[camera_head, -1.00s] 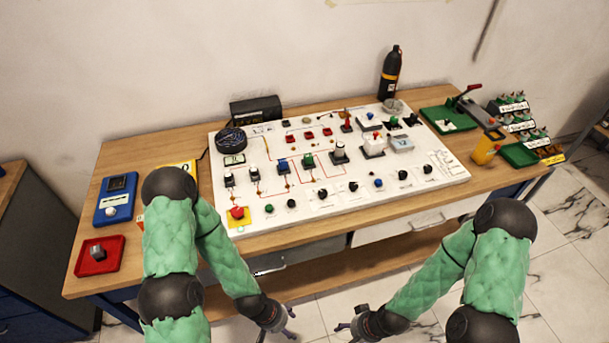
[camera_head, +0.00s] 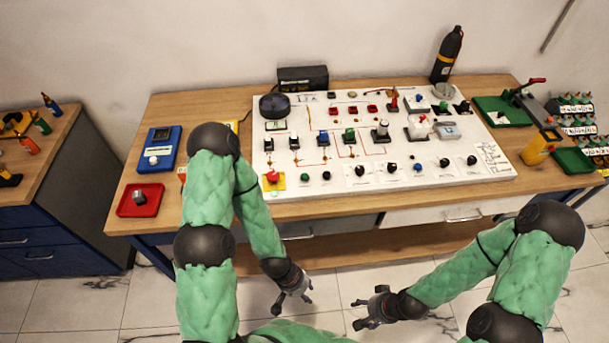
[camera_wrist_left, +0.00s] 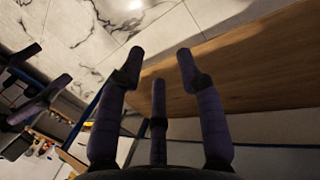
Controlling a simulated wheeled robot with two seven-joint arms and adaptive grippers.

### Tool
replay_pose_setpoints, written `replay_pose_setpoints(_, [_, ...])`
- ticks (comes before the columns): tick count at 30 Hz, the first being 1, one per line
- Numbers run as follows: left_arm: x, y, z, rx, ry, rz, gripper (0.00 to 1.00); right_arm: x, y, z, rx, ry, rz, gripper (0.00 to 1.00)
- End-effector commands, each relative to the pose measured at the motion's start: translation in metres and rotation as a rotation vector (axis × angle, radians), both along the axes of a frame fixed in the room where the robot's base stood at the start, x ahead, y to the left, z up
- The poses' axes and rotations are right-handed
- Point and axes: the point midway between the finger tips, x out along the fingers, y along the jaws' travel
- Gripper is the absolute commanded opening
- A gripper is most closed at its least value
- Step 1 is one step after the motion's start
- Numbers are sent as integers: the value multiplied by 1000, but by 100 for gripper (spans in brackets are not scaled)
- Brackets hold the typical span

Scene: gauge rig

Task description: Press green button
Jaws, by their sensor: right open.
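A small green button (camera_head: 304,177) sits at the front left of the white panel (camera_head: 470,190), just right of a red button (camera_head: 272,177) on a yellow base. A larger green-topped part (camera_head: 349,134) stands mid-panel; I cannot tell its exact type. My left gripper (camera_head: 293,303) is below and in front of the bench edge, well away from the panel. In the left wrist view (camera_wrist_left: 159,72) its fingers are spread with nothing between them. My right gripper (camera_head: 357,314) is open and empty, facing it, also in front of the bench.
The wooden bench (camera_head: 225,110) carries a blue device (camera_head: 157,149), a red tray (camera_head: 140,201), a black bottle (camera_head: 447,55) and a yellow container (camera_head: 540,147). A separate cabinet (camera_head: 60,205) stands at left. Floor in front is open.

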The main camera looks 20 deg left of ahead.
Motion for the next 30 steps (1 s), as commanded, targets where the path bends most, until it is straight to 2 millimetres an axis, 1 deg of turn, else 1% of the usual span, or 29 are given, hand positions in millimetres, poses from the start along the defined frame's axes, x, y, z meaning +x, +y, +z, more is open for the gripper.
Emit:
replay_pose_setpoints(1, [0,0,0,0,0,0,12,0,0,0,0,0,0,64])
replay_pose_setpoints(2, [0,0,0,0,0,0,4,0,0,0,0,0,0,64])
replay_pose_setpoints(3, [0,0,0,0,0,0,0,0,0,0,0,0,0,64])
replay_pose_setpoints(30, [0,0,0,0,0,0,0,0,0,0,0,0,0,64])
